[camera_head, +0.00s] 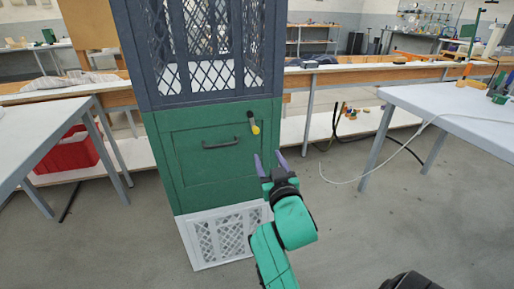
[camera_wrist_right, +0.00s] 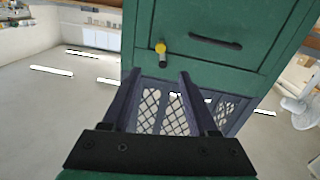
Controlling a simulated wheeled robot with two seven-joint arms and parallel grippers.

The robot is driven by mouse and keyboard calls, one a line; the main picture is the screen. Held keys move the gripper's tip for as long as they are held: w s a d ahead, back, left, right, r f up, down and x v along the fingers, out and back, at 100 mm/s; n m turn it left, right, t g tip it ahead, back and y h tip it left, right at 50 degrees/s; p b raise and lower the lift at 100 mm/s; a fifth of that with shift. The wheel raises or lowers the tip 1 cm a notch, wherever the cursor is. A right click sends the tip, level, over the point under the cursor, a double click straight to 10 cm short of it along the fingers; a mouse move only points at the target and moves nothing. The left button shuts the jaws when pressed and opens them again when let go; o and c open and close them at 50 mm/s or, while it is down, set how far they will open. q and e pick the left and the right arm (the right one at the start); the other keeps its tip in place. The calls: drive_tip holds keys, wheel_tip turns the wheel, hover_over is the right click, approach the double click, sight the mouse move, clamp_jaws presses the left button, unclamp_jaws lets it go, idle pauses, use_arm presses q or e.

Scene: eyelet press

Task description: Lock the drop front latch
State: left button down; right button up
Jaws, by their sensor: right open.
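A tall cabinet has a green drop front (camera_head: 200,160) with a dark bar handle (camera_head: 222,143). The latch (camera_head: 255,127) is a small dark lever with a yellow tip at the front's upper right. It hangs down, tilted slightly right. My right gripper (camera_head: 269,157) is open and empty, below and slightly right of the latch in the head view, apart from it. In the right wrist view, the latch (camera_wrist_right: 161,48) shows beyond the gap between the open fingers (camera_wrist_right: 160,75), with the handle (camera_wrist_right: 215,41) to its right. My left gripper is not in view.
Dark lattice panels (camera_head: 200,50) form the cabinet's upper part; a white grille (camera_head: 225,238) is at its base. A grey table (camera_head: 460,112) stands right, with a loose pale cable beside it. Another table (camera_head: 35,135) and a red bin (camera_head: 70,152) stand left.

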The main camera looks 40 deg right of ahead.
sight(256, 132)
drive_tip(key=x, duration=1.4)
drive_tip(key=shift+w+d, duration=0.1)
drive_tip(key=shift+w, duration=0.1)
clamp_jaws()
